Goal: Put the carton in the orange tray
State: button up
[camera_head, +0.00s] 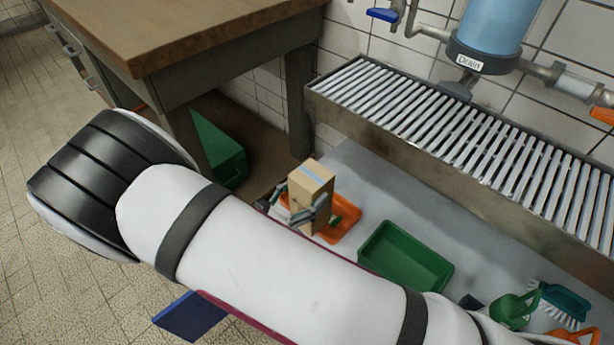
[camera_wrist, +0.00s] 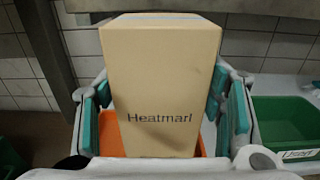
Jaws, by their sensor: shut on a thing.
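The carton (camera_head: 312,192) is a tan box with a strip of tape on top. In the wrist view the carton (camera_wrist: 160,85) stands upright and shows the word "Heatmarl". My gripper (camera_head: 308,208) is shut on it, with one teal-padded finger on each side; the gripper also shows in the wrist view (camera_wrist: 164,108). The orange tray (camera_head: 346,224) lies under and around the carton in the head view. In the wrist view the orange tray (camera_wrist: 111,136) shows behind and below the carton. The carton hides its own bottom contact, so I cannot tell whether it touches the tray floor.
A green tray (camera_head: 405,256) sits right of the orange tray on the grey surface. Brushes (camera_head: 562,303) and a green watering can (camera_head: 512,308) lie farther right. A slatted metal drain rack (camera_head: 470,140) runs behind. A wooden table (camera_head: 170,30) stands at the left with a green box (camera_head: 218,148) beneath.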

jog(key=w+a+f+b, duration=0.1)
jog(key=w+f+b, duration=0.1)
jog(key=w, duration=0.3)
jog(key=w+a+f+b, duration=0.2)
jog(key=w+b, duration=0.1)
jog(key=w, duration=0.3)
jog(key=shift+f, duration=0.4)
jog(key=shift+f, duration=0.15)
jog(key=o, duration=1.3)
jog(key=p+v, duration=0.1)
jog(key=v, duration=0.5)
jog(key=p+v, duration=0.1)
jog(key=v, duration=0.5)
jog(key=shift+r+p, duration=0.25)
jog(key=shift+p, duration=0.1)
